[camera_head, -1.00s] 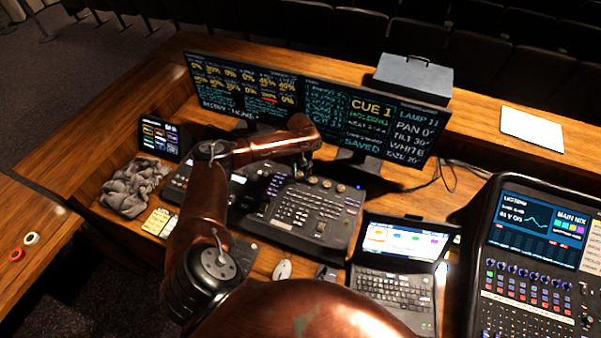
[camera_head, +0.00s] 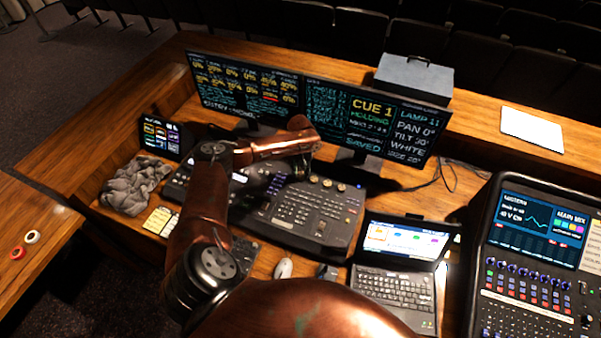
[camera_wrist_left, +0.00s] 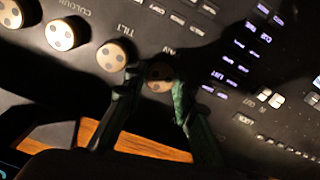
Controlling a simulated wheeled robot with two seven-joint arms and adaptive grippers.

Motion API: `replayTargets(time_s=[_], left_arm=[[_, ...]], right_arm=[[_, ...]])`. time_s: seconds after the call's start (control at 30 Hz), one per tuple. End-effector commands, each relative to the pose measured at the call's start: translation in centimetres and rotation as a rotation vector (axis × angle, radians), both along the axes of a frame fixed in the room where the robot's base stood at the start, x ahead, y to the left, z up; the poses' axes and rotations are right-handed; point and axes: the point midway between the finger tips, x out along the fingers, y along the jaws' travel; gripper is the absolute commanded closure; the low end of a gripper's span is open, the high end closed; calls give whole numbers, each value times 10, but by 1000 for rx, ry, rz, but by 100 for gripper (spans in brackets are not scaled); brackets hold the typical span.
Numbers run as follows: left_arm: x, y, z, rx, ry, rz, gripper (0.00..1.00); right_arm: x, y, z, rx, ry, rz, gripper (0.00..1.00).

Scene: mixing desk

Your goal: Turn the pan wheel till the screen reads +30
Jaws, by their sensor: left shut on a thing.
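The pan wheel (camera_wrist_left: 159,77) is a round pale knob with dark dots in the left wrist view, next to a partly hidden label ending in "AN". My left gripper (camera_wrist_left: 157,88) has one finger on each side of it and is shut on it. In the head view the gripper (camera_head: 302,167) is small and dark at the back of the lighting console (camera_head: 310,218), and the wheel is hidden there. The right-hand screen (camera_head: 411,135) reads PAN 0°, with TILT below it. My right gripper is not in view.
The tilt knob (camera_wrist_left: 112,56) and colour knob (camera_wrist_left: 61,35) sit in a row beside the pan wheel. Two monitors stand close behind the console. A grey cloth (camera_head: 135,187) lies at left.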

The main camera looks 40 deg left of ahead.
Motion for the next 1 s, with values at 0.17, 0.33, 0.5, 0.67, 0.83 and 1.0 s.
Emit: replayTargets(time_s=[0.17, 0.33, 0.5, 0.67, 0.83, 1.0], left_arm=[[0, 0, 1, -1, 1, -31, 100], [0, 0, 2, -1, 1, -114, 100], [0, 0, 2, -1, 1, -248, 100], [0, 0, 2, -1, 1, -398, 100], [0, 1, 2, -1, 1, -559, 100], [0, 1, 2, -1, 1, -712, 100]], right_arm=[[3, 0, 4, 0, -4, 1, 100], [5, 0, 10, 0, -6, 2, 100], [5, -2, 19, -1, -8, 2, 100], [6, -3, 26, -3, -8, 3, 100], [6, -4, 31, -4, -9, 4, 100], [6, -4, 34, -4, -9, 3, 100]])
